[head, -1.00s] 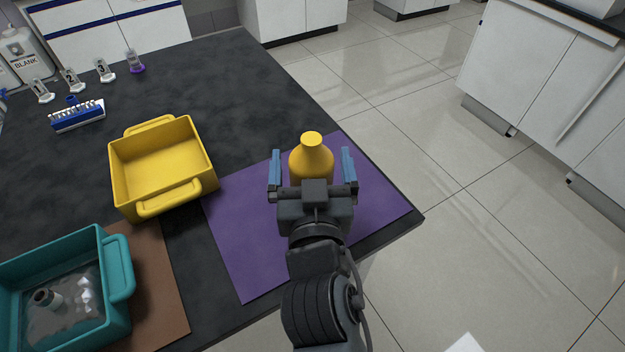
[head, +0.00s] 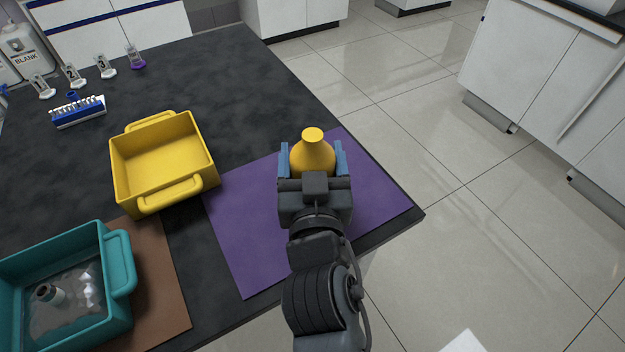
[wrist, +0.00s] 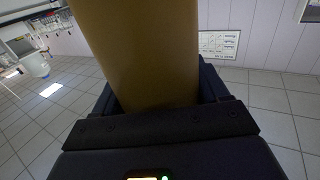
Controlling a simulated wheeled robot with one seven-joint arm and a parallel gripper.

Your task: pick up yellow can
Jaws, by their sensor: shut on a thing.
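The yellow can (head: 312,153) has a rounded body and a narrower neck with a flat top. It stands upright over the purple mat (head: 250,230) at the right end of the dark table. My gripper (head: 312,162) is shut on the can, with one blue finger on each side of its body. The can's lower part is hidden behind my gripper, so I cannot tell whether it touches the mat. In the wrist view the can (wrist: 140,50) fills the middle, between the dark fingers.
An empty yellow bin (head: 165,165) stands left of the mat. A teal bin (head: 118,265) with small items inside sits on a brown mat (head: 165,300). A blue tube rack (head: 78,113) and several numbered flasks (head: 105,68) stand farther back. The table edge is close on the right.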

